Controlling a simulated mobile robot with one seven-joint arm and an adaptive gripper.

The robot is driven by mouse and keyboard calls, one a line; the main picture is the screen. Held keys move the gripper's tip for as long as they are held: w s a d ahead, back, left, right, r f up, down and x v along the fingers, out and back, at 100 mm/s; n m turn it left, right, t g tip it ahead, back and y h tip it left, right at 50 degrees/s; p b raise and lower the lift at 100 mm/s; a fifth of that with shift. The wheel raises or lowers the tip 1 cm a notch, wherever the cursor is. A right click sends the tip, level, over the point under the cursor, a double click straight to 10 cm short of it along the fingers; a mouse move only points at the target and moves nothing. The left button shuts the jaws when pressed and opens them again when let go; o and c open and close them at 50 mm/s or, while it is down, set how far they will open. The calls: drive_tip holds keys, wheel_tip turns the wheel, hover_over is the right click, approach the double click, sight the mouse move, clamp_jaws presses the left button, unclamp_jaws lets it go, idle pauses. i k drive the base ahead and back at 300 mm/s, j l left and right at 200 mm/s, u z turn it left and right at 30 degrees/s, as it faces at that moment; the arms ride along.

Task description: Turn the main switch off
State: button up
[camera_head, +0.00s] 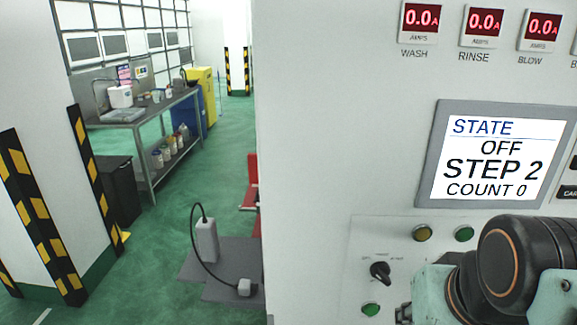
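A white control cabinet (310,120) fills the right half of the head view. A black rotary switch (380,271) sits low on its panel, with small labels around it too blurred to read. I cannot tell for certain whether it is the main switch, or which position it is in. A grey-framed screen (497,156) above reads "STATE OFF, STEP 2, COUNT 0". My arm, with a dark joint and pale teal parts, covers the lower right corner, hiding part of the panel. My gripper's fingers do not show, and nothing visibly touches the switch.
A yellow lamp or button (422,233) and green ones (464,234) (370,309) surround the switch. Red ammeters (422,18) line the top. Left of the cabinet is open green floor, with a grey device (207,240), a steel bench (150,112) and striped posts (62,215).

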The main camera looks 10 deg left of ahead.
sight(251, 157)
drive_tip(key=j+u, duration=0.2)
drive_tip(key=j, duration=1.1)
drive_tip(key=i, duration=0.05)
